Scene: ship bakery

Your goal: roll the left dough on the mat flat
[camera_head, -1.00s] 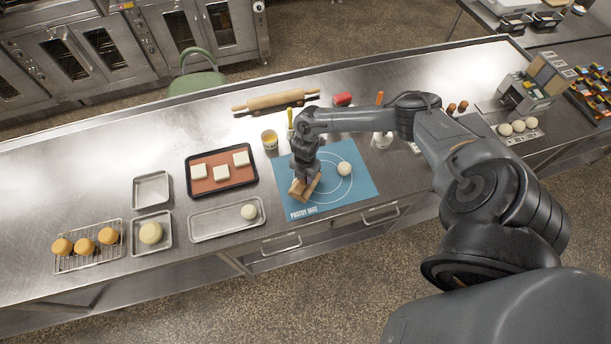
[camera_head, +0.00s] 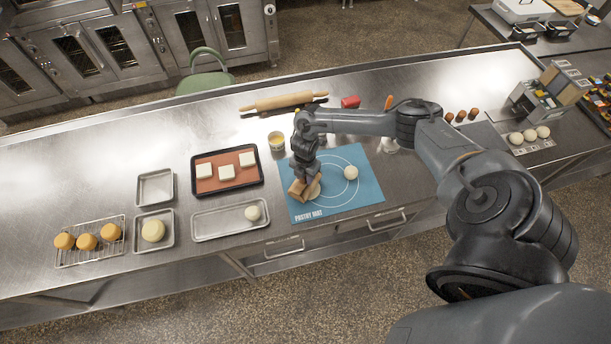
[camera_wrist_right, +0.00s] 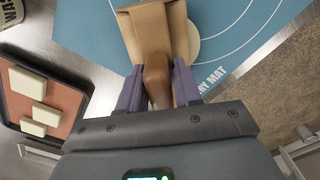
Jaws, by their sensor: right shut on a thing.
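The blue pastry mat (camera_head: 345,194) lies on the steel counter. My right gripper (camera_wrist_right: 158,88) is shut on the brown handle of a tan, block-headed tool (camera_head: 299,190), held low over the mat's left part. The tool also shows in the right wrist view (camera_wrist_right: 150,32). The left dough (camera_head: 316,189) is a pale patch partly hidden by the tool; it shows beside the tool's head in the right wrist view (camera_wrist_right: 193,42). I cannot tell whether tool and dough touch. A round dough ball (camera_head: 351,173) sits on the mat's right. My left gripper is out of view.
Left of the mat are a baking tray (camera_head: 226,183) with white squares and a metal tray (camera_head: 215,226) with a dough ball. A tub (camera_head: 276,141) and a rolling pin (camera_head: 284,102) are behind. The mat's right part is mostly clear.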

